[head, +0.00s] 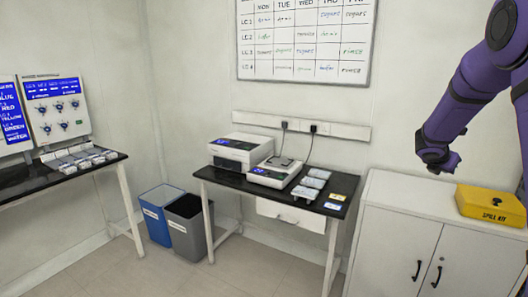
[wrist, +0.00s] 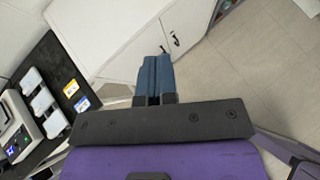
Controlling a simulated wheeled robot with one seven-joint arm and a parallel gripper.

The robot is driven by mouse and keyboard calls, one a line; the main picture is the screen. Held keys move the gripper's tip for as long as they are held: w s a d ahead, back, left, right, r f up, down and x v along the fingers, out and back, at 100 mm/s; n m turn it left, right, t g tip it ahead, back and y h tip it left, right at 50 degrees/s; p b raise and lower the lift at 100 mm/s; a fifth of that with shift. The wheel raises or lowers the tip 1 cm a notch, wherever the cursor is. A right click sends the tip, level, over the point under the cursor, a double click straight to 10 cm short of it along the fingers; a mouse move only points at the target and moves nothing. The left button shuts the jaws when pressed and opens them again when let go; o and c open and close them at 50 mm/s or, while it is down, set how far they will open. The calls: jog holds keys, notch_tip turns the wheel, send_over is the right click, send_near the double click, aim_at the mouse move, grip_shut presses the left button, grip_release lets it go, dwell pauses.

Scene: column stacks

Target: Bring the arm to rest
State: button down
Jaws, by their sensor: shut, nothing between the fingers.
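My purple arm comes in from the upper right of the head view. Its dark gripper (head: 438,166) hangs in front of the wall, above the white cabinet. In the wrist view my gripper (wrist: 154,62) shows with its two blue fingers pressed together and nothing between them. The fingers touch nothing that I can see.
A white cabinet (head: 395,225) bears a yellow spill kit (head: 490,203). Left of it, a black-topped table (head: 235,183) holds a balance (head: 274,172), another device (head: 238,148) and white trays (head: 310,182). Blue (head: 155,222) and grey (head: 187,232) bins stand beside it. Floor in front is clear.

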jog(key=s+a+r+m+y, duration=0.1)
jog(key=s+a+r+m, duration=0.55)
jog(key=s, duration=0.25)
jog(key=s+a+r+m+y, duration=0.2)
jog(key=s+a+r+m, duration=0.45)
jog(key=s+a, duration=0.2)
jog(key=s+a+m+y, duration=0.3)
jog(key=s+a+m, duration=0.2)
jog(key=s+a, duration=0.3)
jog(key=s+a+m+y, duration=0.3)
jog(key=s+a+m, duration=0.2)
jog(key=s, duration=1)
jog(key=a, duration=0.2)
jog(key=shift+a+f+y, duration=0.15)
jog(key=shift+a+y, duration=0.15)
jog(key=shift+a, duration=0.1)
